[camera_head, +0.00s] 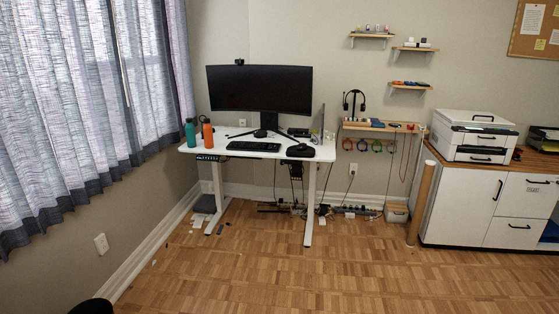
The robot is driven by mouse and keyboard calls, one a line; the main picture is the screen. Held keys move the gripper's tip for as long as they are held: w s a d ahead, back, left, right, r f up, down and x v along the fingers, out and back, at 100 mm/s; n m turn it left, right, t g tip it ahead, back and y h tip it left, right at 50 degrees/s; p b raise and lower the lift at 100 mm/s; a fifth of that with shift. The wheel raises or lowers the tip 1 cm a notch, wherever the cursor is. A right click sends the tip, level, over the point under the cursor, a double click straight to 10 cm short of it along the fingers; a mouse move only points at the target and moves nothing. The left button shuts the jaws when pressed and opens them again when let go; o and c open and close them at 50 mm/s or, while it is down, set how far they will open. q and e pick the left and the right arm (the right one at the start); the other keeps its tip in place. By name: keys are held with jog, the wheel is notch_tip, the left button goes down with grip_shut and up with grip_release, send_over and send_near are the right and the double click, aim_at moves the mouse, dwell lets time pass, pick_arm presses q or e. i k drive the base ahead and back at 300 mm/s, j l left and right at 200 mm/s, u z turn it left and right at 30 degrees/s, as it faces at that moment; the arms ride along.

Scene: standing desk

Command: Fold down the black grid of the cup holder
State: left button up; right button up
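A small black slatted piece (208,157) sits under the front left edge of the white standing desk (222,152). It may be the cup holder's black grid, but it is too small to tell its shape or whether it is folded. A teal bottle (191,134) and an orange bottle (208,135) stand upright on the desk's left end, just above it. Neither of my grippers is in view. A dark rounded shape cut off at the bottom left edge cannot be identified.
A monitor (260,89) and keyboard (253,147) are on the desk. Cables and power strips (290,207) lie on the floor under and right of it. A white cabinet (490,205) with a printer (473,136) stands right. Wooden floor (260,275) in front is mostly clear.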

aim_at(296, 171)
jog(key=i+j, duration=0.1)
jog(key=i, duration=2.25)
jog(key=l+z, duration=0.05)
jog(key=l, duration=0.05)
